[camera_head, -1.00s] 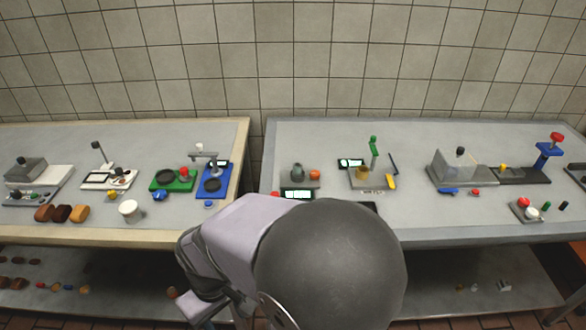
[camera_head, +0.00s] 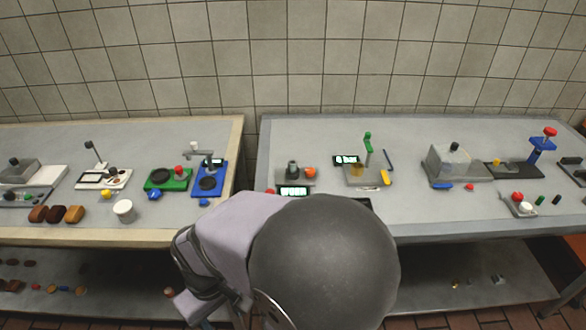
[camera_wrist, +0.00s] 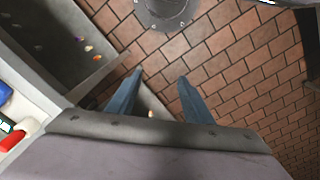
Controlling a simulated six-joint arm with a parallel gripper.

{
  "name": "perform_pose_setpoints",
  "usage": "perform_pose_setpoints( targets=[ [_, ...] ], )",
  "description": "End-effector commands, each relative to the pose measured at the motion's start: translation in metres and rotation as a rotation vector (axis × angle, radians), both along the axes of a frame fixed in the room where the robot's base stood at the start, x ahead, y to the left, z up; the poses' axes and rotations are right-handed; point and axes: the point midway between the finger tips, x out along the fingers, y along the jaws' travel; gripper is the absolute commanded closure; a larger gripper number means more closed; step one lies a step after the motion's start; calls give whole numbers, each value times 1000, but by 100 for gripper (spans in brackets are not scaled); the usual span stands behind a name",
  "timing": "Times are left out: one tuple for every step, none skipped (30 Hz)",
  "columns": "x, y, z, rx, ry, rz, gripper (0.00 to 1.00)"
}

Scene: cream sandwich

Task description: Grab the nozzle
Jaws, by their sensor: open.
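I cannot pick out a nozzle for certain in either view. Several small objects lie on the lower shelf on the right (camera_head: 480,300) in the head view, including a brass-coloured one (camera_head: 455,283) and a grey one (camera_head: 497,280); they are too small to identify. In the wrist view my gripper (camera_wrist: 160,77) is open, with two blue-grey fingers apart and nothing held between their tips. It points over the brick floor. In the head view my own arm hides the gripper.
Two worktops, left (camera_head: 60,225) and right (camera_head: 430,232), carry small devices, with a gap between them. A white cup (camera_head: 123,211) and brown pieces (camera_head: 56,214) stand front left. A lower shelf with small coloured items (camera_wrist: 88,48) is left of my gripper.

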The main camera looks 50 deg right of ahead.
Motion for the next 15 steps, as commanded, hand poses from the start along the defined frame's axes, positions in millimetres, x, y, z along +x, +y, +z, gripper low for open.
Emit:
perform_pose_setpoints(
  targets=[
    [0,0,0,0,0,0,54],
    [0,0,0,0,0,0,54],
    [0,0,0,0,0,0,54],
    [0,0,0,0,0,0,53],
    [0,0,0,0,0,0,53],
    [0,0,0,0,0,0,53],
    [0,0,0,0,0,0,53],
    [0,0,0,0,0,0,53],
    [0,0,0,0,0,0,53],
    [0,0,0,0,0,0,53],
    [1,0,0,0,-2,-1,53],
    [3,-1,0,-1,-6,-6,53],
    [5,-3,0,-3,-12,-11,53],
    [9,-5,0,-5,-21,-18,53],
    [16,-9,0,-9,-40,-32,53]
  ],
)
